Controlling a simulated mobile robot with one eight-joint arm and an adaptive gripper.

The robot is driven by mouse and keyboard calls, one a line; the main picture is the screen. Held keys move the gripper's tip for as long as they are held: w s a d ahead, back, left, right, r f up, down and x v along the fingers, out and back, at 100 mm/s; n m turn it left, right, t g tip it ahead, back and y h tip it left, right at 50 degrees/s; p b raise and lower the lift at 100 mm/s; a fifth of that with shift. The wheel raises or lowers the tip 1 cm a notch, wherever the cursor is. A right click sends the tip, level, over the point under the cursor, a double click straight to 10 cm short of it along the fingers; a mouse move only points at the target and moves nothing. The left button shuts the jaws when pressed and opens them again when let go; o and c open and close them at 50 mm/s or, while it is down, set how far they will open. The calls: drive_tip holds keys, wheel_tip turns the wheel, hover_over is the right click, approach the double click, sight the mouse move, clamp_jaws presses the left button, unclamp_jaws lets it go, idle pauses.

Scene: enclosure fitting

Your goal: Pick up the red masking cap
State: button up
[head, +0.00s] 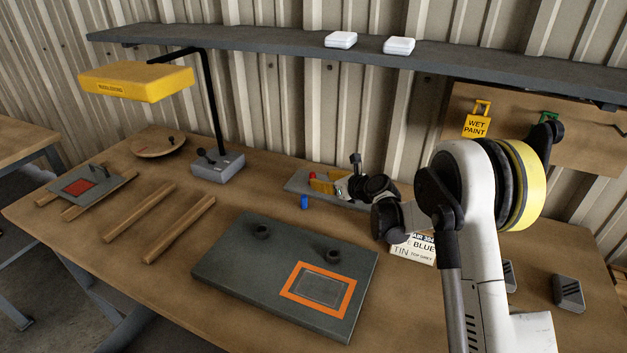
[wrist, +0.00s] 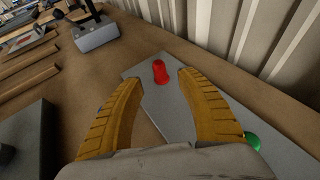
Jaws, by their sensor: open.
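The red masking cap (wrist: 160,72) stands on a grey plate (wrist: 138,73) in the wrist view, just beyond and between my fingertips. It also shows small in the head view (head: 312,176), at the left end of the plate near the wall. My gripper (wrist: 153,82) is open, with its two yellow fingers spread and nothing between them. In the head view my gripper (head: 325,182) is low over the plate, just right of the cap. Whether the fingers touch the plate cannot be told.
A blue cap (head: 304,202) stands on the bench in front of the plate. A green cap (wrist: 252,141) is beside my right finger. A grey panel with an orange frame (head: 240,288) lies in front. A lamp base (head: 218,168) stands to the left. The corrugated wall is close behind.

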sight(313, 174)
drive_tip(key=b+x, duration=0.2)
drive_tip(key=x, duration=0.4)
drive_tip(key=shift+w+a+b, duration=0.15)
drive_tip(key=shift+b, duration=0.25)
drive_tip(key=c, duration=0.9)
